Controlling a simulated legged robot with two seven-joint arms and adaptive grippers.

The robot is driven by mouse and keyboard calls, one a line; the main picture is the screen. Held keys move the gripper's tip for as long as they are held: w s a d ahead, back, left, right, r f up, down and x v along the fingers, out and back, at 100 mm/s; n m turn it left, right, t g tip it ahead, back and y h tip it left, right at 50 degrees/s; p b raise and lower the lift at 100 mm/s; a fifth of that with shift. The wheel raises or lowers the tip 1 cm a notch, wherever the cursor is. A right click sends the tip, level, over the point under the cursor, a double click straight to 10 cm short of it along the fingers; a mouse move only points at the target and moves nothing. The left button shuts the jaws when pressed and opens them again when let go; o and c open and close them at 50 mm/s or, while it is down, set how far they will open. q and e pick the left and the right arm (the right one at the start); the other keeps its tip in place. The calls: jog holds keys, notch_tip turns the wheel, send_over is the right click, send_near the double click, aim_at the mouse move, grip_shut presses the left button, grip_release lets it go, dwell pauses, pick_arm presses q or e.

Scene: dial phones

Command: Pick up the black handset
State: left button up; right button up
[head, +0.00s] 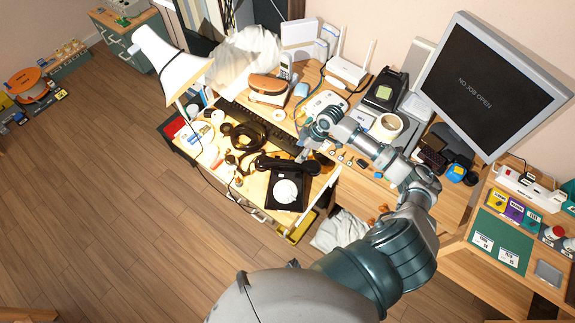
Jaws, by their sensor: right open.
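The black handset (276,162) lies across the back of a black dial phone (268,194) with a round white dial, near the front edge of the cluttered desk. My right gripper (303,155) is open and points down just behind the right half of the handset. The picture is too small to tell whether its fingers touch the handset. My left gripper is out of view.
A black keyboard (262,127) and a coiled dark cable (243,137) lie behind and left of the phone. A white lamp (168,62) leans over the desk's left side. A monitor (491,84) stands at the right. Small parts lie right of the gripper.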

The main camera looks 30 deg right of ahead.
aim_at(289, 162)
jog(key=x, duration=0.5)
jog(key=shift+w+d+f, duration=0.15)
jog(key=shift+f, duration=0.25)
jog(key=x, duration=0.5)
jog(key=shift+a+f, duration=0.25)
jog(key=shift+a, duration=0.2)
jog(key=shift+w+f, duration=0.15)
jog(key=shift+f, duration=0.2)
jog(key=shift+r, duration=0.1)
grip_shut()
